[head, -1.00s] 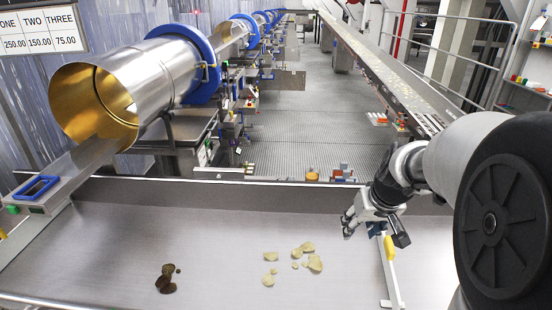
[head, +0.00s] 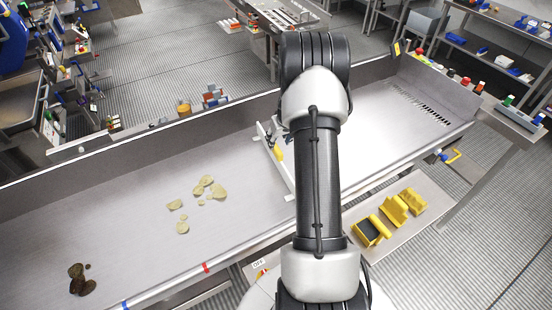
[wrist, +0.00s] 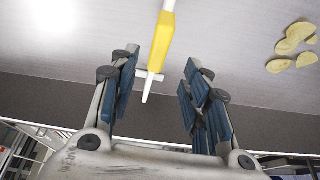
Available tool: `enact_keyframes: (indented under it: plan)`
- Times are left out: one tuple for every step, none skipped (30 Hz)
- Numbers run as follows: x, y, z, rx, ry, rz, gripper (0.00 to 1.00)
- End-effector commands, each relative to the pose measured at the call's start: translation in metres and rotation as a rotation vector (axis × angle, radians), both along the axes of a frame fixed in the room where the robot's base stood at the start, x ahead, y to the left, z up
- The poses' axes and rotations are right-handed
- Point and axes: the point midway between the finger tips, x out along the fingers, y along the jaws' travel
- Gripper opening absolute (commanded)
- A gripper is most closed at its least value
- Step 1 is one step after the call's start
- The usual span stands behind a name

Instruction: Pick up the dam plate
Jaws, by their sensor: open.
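The dam plate (head: 286,178) is a thin white bar with a yellow grip, on the grey trough in the head view, just left of my arm. In the wrist view its yellow grip (wrist: 160,45) lies ahead in the gap between my fingers, with a white end pointing toward the palm. My gripper (wrist: 160,78) is open and its blue-padded fingers are on either side of the grip's line, with nothing held. I cannot tell how far the fingertips are from the grip.
Pale chips (head: 205,188) lie on the trough left of the plate, and dark pieces (head: 80,280) at the lower left. The trough wall (head: 120,165) runs along the far side. Yellow parts (head: 395,210) sit on a lower shelf to the right.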

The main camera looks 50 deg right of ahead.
Motion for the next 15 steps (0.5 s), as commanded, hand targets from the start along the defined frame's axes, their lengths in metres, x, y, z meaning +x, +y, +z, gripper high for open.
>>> enact_keyframes:
  plan:
    - [0.003, -0.001, -0.009, 0.001, 0.001, 0.000, 0.43]
    - [0.005, -0.002, -0.013, 0.001, 0.001, -0.001, 0.43]
    - [0.006, -0.003, -0.018, 0.001, 0.001, -0.001, 0.43]
    - [0.008, -0.003, -0.020, 0.000, 0.000, -0.001, 0.43]
    - [0.009, -0.004, -0.022, -0.001, -0.001, -0.001, 0.43]
    - [0.009, -0.004, -0.024, -0.001, -0.001, -0.001, 0.43]
    - [0.009, -0.004, -0.025, -0.001, -0.001, -0.001, 0.43]
    - [0.010, -0.004, -0.026, 0.000, 0.000, -0.001, 0.43]
    - [0.010, -0.005, -0.029, 0.000, 0.000, -0.001, 0.43]
    - [0.011, -0.005, -0.031, 0.000, 0.000, -0.001, 0.43]
    - [0.011, -0.006, -0.035, 0.000, 0.000, -0.001, 0.43]
    - [0.012, -0.006, -0.041, 0.002, 0.000, -0.001, 0.43]
    - [0.012, -0.007, -0.046, 0.002, 0.001, -0.001, 0.43]
    - [0.013, -0.007, -0.051, 0.002, 0.001, -0.001, 0.43]
    - [0.014, -0.008, -0.057, 0.002, 0.001, -0.001, 0.43]
